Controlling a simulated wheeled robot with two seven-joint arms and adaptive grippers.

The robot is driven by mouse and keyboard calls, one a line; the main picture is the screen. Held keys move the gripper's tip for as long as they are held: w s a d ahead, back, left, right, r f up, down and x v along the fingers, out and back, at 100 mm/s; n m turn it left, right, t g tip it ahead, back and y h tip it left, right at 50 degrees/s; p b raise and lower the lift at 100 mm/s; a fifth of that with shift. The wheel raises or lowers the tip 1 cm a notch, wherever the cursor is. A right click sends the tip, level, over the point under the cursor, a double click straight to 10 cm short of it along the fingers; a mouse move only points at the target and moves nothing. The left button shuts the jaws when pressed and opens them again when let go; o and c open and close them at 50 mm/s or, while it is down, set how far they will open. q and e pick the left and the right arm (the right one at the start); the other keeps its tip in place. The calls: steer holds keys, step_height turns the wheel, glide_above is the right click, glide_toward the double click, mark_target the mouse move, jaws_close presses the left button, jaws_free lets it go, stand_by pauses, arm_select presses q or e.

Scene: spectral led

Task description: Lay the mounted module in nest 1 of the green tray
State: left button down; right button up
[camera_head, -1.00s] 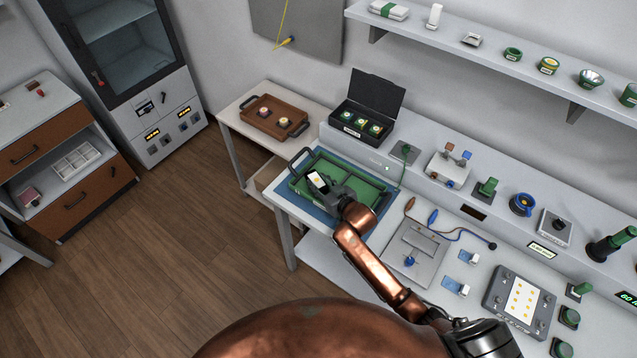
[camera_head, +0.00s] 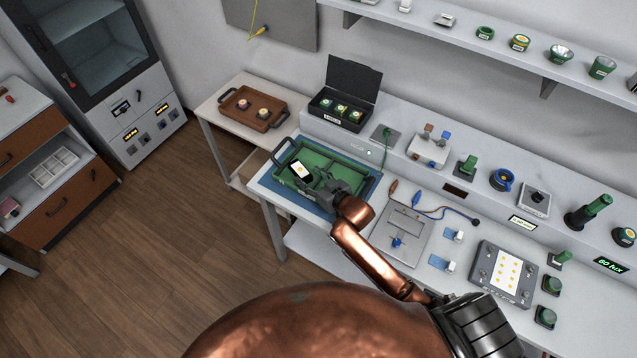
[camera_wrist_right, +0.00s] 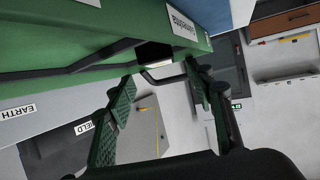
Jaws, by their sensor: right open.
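The mounted module (camera_head: 301,171), a small pale plate with a yellow dot and dark edges, is in the left part of the green tray (camera_head: 343,203). I cannot tell whether it lies fully flat, and the nest numbers are not readable. My right gripper (camera_head: 322,184) is open beside the module, to its right, with a small gap between them. In the right wrist view the open fingers (camera_wrist_right: 162,105) have nothing between them, and the tray's green side (camera_wrist_right: 130,30) fills the top. My left gripper is not in view.
The tray sits on a blue mat (camera_head: 268,183) at the bench's left end. Behind it are an open black case (camera_head: 340,118) and a brown tray (camera_head: 237,103). A grey plate (camera_head: 402,236) with a blue knob and cables lies to the right.

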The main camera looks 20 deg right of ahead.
steer(key=v, duration=0.6)
steer(key=shift+s+r, duration=0.15)
steer(key=shift+s, duration=0.05)
stand_by(0.5)
